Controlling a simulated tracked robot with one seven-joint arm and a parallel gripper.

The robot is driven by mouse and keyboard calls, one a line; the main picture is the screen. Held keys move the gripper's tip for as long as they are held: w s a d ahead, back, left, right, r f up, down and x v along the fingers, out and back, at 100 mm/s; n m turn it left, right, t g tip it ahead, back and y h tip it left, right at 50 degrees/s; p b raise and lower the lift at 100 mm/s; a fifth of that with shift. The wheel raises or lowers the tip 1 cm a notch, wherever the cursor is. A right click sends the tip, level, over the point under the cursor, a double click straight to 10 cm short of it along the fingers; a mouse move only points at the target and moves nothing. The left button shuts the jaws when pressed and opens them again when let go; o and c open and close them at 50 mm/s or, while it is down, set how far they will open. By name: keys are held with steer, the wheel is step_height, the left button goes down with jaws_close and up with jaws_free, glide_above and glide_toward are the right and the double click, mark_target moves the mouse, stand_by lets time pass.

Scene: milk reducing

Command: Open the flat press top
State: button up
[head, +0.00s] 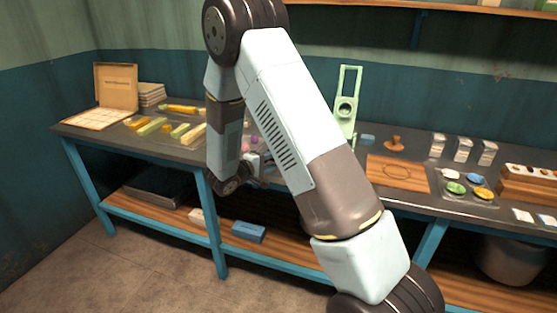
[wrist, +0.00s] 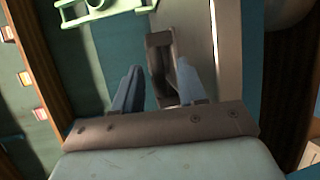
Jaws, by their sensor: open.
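My gripper (wrist: 157,83) is open in the wrist view, its two blue-grey fingers apart. A dark, bracket-shaped piece (wrist: 158,42) like a handle shows between and just beyond the fingertips; I cannot tell whether they touch it. A pale flat panel (wrist: 228,40) lies behind and to its right. These may be parts of the flat press, but I cannot be sure. In the head view my gripper (head: 262,168) is small, low at the table's front edge and partly hidden by my arm. No flat press shows clearly there; my arm covers the middle of the table.
A green upright frame (head: 345,105) stands at the back of the table, right of my arm; green framework (wrist: 104,10) also tops the wrist view. Coloured bars (head: 152,126) lie at left, near an open box (head: 114,88). A wooden board (head: 398,174) and filled dishes (head: 480,193) are at right.

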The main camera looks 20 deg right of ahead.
steer(key=shift+x, duration=1.9)
steer(key=shift+s+f, duration=0.1)
jaws_close()
steer(key=shift+d, duration=0.15)
steer(key=shift+r, duration=0.35)
